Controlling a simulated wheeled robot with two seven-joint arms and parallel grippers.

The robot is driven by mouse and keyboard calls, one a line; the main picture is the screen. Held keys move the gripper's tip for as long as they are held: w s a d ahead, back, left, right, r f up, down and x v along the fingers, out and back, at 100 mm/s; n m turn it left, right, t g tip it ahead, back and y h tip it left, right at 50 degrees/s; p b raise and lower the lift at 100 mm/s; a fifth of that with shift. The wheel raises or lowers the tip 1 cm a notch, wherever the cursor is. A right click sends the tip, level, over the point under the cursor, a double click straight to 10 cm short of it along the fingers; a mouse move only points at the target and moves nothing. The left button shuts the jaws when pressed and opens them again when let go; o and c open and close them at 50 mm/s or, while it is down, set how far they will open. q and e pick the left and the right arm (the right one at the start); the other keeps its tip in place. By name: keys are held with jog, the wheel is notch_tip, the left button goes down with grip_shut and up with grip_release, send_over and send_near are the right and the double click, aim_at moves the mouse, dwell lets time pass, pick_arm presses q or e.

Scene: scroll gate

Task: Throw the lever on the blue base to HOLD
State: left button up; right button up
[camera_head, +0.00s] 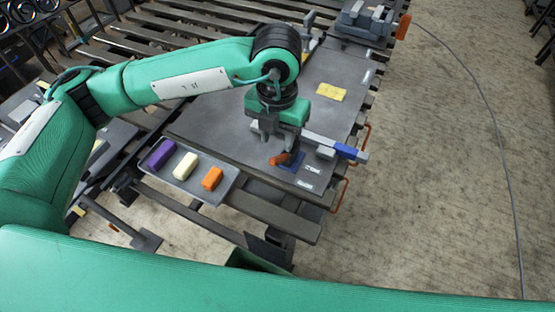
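A small lever with an orange handle (280,159) stands on a blue base (292,163) near the front edge of the dark grey table. The handle looks tilted toward the left. Small white labels (312,168) lie beside the base, too small to read. My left gripper (278,142) points down right above the lever, its fingers close to the handle. I cannot tell whether they touch it or how far apart they are. My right gripper is out of view; only a green arm link crosses the bottom.
A grey bar with a blue section (346,151) lies just behind and right of the lever. A grey tray (211,197) with purple, cream and orange blocks is at left. A yellow pad (331,92) lies farther back. A grey vise-like device (365,20) stands at the far end.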

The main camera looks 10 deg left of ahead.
aim_at(277, 157)
pick_arm(q)
notch_tip(277, 157, down, 10)
jog(key=shift+f+p, duration=0.1)
jog(key=shift+p, duration=0.85)
grip_shut()
